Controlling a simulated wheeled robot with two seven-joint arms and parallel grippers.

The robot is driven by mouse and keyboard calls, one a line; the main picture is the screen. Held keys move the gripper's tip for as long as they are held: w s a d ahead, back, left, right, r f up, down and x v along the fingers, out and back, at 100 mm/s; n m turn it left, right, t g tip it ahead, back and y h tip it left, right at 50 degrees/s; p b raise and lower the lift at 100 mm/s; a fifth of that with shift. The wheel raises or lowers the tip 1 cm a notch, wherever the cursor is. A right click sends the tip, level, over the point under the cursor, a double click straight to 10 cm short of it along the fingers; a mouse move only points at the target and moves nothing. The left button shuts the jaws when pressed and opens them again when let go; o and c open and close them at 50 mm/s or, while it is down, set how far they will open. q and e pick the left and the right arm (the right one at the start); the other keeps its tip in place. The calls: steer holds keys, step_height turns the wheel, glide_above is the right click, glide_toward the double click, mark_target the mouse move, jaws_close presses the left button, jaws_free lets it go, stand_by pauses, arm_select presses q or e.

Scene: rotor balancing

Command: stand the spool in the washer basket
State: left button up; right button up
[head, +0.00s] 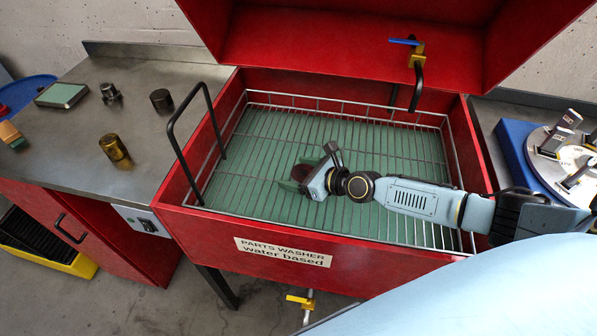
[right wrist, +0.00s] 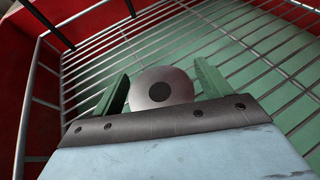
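The spool (right wrist: 162,88) is a round steel piece, seen end-on with a dark centre, between the green fingers in the right wrist view. My right gripper (right wrist: 162,75) has one finger at each side of it and appears shut on it. In the head view the right gripper (head: 291,181) points down into the middle-left of the washer basket (head: 390,152); a small dark reddish part of the spool (head: 301,172) shows between the fingers. I cannot tell whether the spool's lower end touches the basket wires. My left gripper is not in view.
The red parts washer (head: 345,262) has its lid (head: 350,40) raised and a black handle (head: 186,150) at left. The steel bench (head: 75,160) holds a brass cylinder (head: 115,149), a dark cylinder (head: 161,100) and a flanged piece (head: 110,92). The rest of the basket is clear.

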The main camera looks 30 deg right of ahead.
steer(key=shift+r, duration=0.1)
steer(key=shift+r+p, duration=0.2)
steer(key=shift+p, duration=0.1)
steer(key=v, duration=0.5)
steer(key=p+v, duration=0.1)
steer(key=v, duration=0.5)
steer(key=shift+d+f, duration=0.1)
steer(key=shift+f, duration=0.1)
steer(key=shift+s+d+r, duration=0.2)
steer(key=shift+s+r, duration=0.05)
steer(key=shift+s, duration=0.15)
steer(key=shift+r, duration=0.1)
